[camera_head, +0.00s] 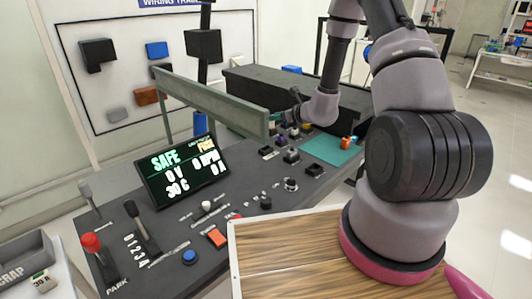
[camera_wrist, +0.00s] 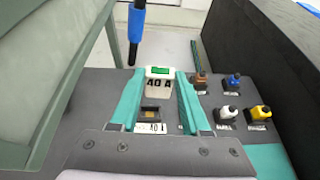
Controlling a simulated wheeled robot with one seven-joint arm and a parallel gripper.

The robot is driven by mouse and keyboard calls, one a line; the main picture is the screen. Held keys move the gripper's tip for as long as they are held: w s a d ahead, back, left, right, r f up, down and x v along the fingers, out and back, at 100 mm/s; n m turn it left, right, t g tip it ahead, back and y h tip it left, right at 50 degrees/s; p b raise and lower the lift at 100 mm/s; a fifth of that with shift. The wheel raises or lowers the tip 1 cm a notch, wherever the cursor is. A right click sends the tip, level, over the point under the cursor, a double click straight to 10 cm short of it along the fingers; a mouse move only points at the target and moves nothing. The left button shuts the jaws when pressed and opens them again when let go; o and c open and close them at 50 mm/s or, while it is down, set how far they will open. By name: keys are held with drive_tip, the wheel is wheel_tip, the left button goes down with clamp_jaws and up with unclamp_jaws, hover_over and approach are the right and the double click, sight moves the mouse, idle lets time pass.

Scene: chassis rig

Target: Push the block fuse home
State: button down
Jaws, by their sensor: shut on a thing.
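The block fuse (camera_wrist: 159,86) is a pale block marked 40 A with a green patch on top. In the wrist view it sits between the two teal fingers of my gripper (camera_wrist: 161,76), which is shut on it. A small dark opening with a yellowish inside (camera_wrist: 151,112) shows between the fingers, nearer the wrist, with a partly hidden label below it. I cannot tell how deep the fuse sits in any holder. In the head view my gripper (camera_head: 276,117) is small and partly hidden behind the green-grey panel, over the back of the console; the fuse cannot be made out there.
Several coloured connectors (camera_wrist: 231,115) stand right of the fingers. A tall dark box (camera_wrist: 264,60) rises at the right, and a green-grey panel (camera_head: 212,101) stands at the left. The console display (camera_head: 181,170) reads SAFE and 0 V.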

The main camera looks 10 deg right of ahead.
drive_tip(key=shift+n+y, duration=0.3)
drive_tip(key=shift+w+a+f, duration=0.1)
drive_tip(key=shift+a+f, duration=0.15)
drive_tip(key=shift+f, duration=1.65)
drive_tip(key=shift+w+a+f, duration=0.1)
drive_tip(key=shift+a+f, duration=0.15)
drive_tip(key=shift+f, duration=1.7)
drive_tip(key=shift+a+f, duration=0.25)
drive_tip(key=shift+f, duration=1.65)
drive_tip(key=shift+c, duration=1.9)
unclamp_jaws()
drive_tip(key=shift+f, duration=0.15)
drive_tip(key=shift+s+d+r, duration=0.15)
drive_tip(key=shift+s+r, duration=0.1)
drive_tip(key=v, duration=1.1)
drive_tip(key=shift+r, duration=0.2)
